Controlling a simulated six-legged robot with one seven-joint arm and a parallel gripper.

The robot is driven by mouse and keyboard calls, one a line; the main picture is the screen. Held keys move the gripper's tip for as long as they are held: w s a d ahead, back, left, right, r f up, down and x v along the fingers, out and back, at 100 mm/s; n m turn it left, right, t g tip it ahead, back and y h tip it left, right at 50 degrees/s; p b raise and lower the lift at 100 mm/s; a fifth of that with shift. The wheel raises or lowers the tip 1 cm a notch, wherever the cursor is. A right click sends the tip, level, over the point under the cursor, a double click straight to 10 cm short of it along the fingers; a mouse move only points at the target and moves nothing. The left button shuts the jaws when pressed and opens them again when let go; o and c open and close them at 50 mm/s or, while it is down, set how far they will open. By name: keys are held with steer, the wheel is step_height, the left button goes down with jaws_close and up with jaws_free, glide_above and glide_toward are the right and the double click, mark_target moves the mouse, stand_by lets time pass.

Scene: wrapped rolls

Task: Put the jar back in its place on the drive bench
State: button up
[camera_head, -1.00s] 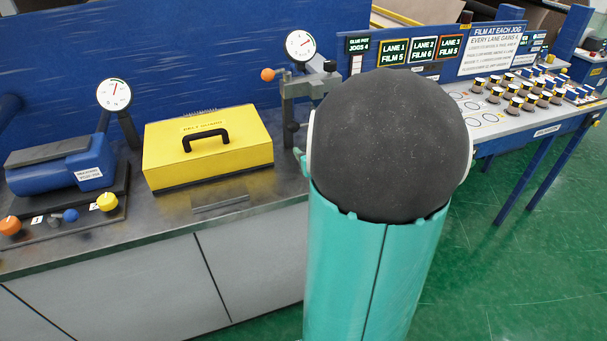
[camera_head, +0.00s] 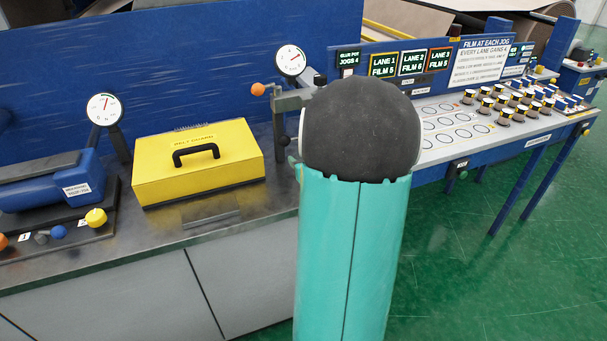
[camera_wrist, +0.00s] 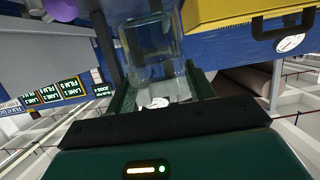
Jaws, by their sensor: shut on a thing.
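A clear glass jar (camera_wrist: 150,50) is in the wrist view, held between the fingers of my gripper (camera_wrist: 160,88). A white patch shows near its end between the fingers. The wrist picture is turned, with the sign lettering upside down. In the head view the jar and gripper are hidden behind my arm. The grey metal-topped bench (camera_head: 150,236), which looks like the drive bench, runs along the left. The jar's place on it cannot be made out.
A yellow belt guard (camera_head: 190,175) with a black handle, a blue motor (camera_head: 50,185), knobs and two dial gauges (camera_head: 105,108) stand on the bench. A flat dark plate lies in front of the guard. To the right, a lane table (camera_head: 480,120) holds several small rolls. Green floor is clear at right.

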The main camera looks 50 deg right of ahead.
steer(key=w+d+f, duration=0.1)
steer(key=f, duration=0.1)
steer(key=w+d+f, duration=0.2)
steer(key=f, duration=0.1)
steer(key=shift+d+f, duration=0.25)
steer(key=shift+f, duration=1.65)
steer(key=shift+f, duration=0.15)
steer(key=o, duration=1.1)
